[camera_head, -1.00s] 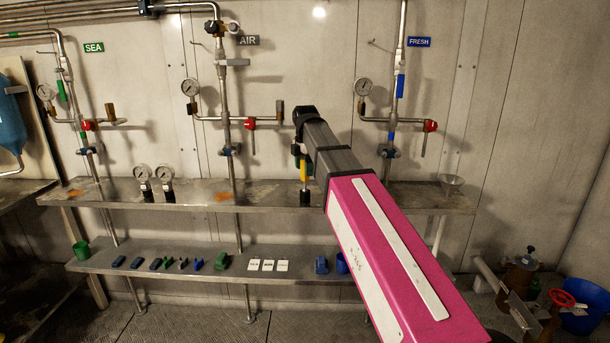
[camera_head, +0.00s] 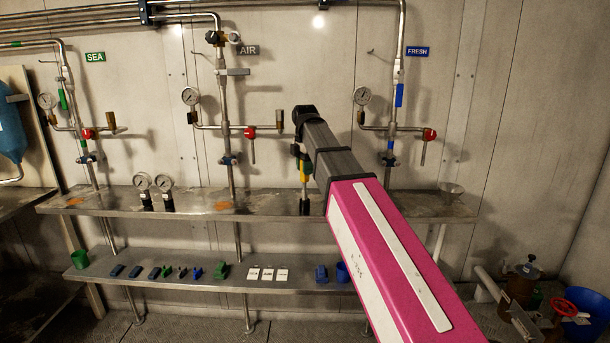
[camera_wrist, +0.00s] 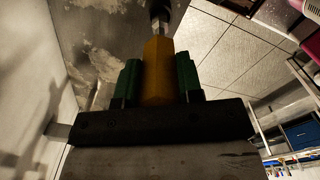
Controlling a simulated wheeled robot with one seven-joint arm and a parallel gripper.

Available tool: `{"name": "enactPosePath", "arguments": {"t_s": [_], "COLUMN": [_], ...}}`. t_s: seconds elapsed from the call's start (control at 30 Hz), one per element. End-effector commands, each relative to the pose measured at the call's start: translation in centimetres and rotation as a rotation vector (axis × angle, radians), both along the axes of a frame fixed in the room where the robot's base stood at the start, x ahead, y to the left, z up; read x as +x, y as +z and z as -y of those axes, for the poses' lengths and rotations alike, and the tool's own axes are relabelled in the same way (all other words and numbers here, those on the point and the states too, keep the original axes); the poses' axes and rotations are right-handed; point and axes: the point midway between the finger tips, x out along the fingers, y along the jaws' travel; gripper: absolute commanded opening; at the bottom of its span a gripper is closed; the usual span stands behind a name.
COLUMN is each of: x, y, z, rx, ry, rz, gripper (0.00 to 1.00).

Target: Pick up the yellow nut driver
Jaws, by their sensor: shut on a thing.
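The yellow nut driver (camera_head: 304,171) is upright at the middle of the upper shelf, its metal shaft pointing down toward a small dark stand (camera_head: 305,207). My gripper (camera_head: 303,160) is shut around its yellow handle. In the wrist view the yellow handle (camera_wrist: 157,72) sits between the two green finger pads, with the metal shaft (camera_wrist: 158,22) beyond it. I cannot tell whether the shaft's tip is still inside the stand.
The upper steel shelf (camera_head: 260,205) also holds two gauges (camera_head: 154,190) at left and a funnel (camera_head: 450,190) at right. Pipes with red-handled valves (camera_head: 250,132) stand close behind. The lower shelf (camera_head: 220,284) carries small blue and green parts and white cards.

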Motion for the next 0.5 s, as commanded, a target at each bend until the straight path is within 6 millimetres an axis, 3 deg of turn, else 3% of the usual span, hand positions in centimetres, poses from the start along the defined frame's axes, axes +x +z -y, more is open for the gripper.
{"name": "enactPosePath", "arguments": {"t_s": [0.07, 0.5], "x": [-0.1, -6.2], "y": [1.4, 6.3], "z": [-0.2, -6.5], "rx": [0.000, 0.001], "ry": [0.001, 0.003], "rz": [0.001, 0.002], "gripper": [0.13, 0.13]}}
